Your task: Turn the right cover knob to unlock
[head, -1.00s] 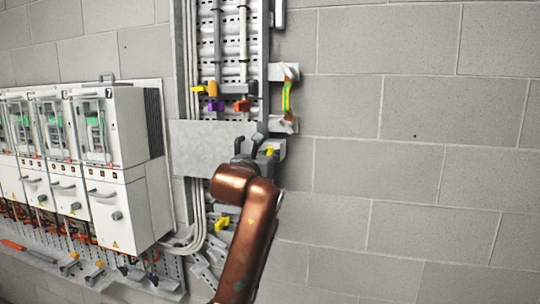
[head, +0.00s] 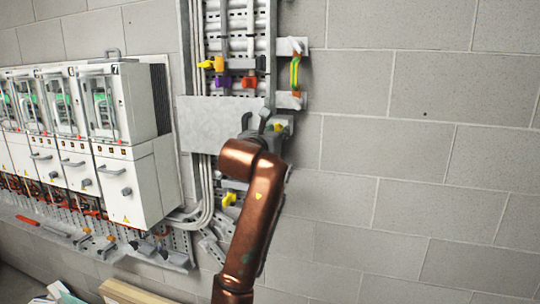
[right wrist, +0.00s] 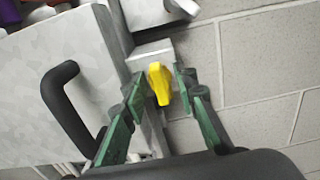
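The right cover knob (right wrist: 160,84) is a small yellow lever on a grey bracket beside the right edge of the grey metal cover (right wrist: 45,90). The cover has a black bar handle (right wrist: 68,105). In the head view the cover (head: 208,112) hangs across the cable ladder, and the yellow knob (head: 280,127) shows partly at its right end, next to my right gripper (head: 264,124). In the right wrist view my right gripper (right wrist: 156,78) is open, with a green-sided finger on each side of the knob and visible gaps. Whether the fingertips reach its depth is unclear. My left gripper is not in view.
White switchgear cabinets (head: 141,190) stand at the left. Another yellow clamp (head: 229,199) sits below. The block wall (head: 400,180) at the right is bare.

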